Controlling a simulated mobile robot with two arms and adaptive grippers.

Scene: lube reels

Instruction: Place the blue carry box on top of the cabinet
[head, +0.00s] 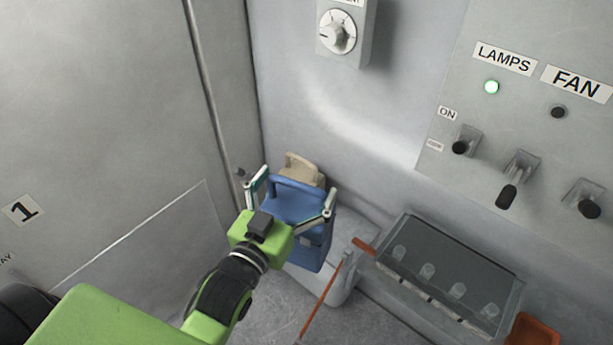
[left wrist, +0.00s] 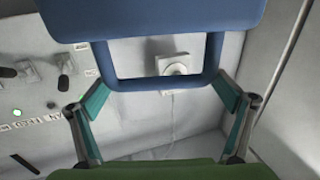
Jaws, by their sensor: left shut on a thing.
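The blue carry box (head: 296,204) is in the middle of the head view, with its handle toward my left gripper (head: 294,192). In the left wrist view the blue box (left wrist: 150,20) fills the top, and its handle spans the space between the two teal-padded fingers. My left gripper is shut on the box, one finger on each side. Part of the box is hidden behind the gripper in the head view. I cannot tell whether its underside touches anything. Which surface is the cabinet top is not clear. My right gripper is not in view.
A beige box (head: 303,168) stands just behind the blue one. A dark-topped grey case (head: 450,262) and an orange-brown bar (head: 322,296) are to the right. Switches (head: 517,178) project from the right wall, and a dial box (head: 345,33) hangs above.

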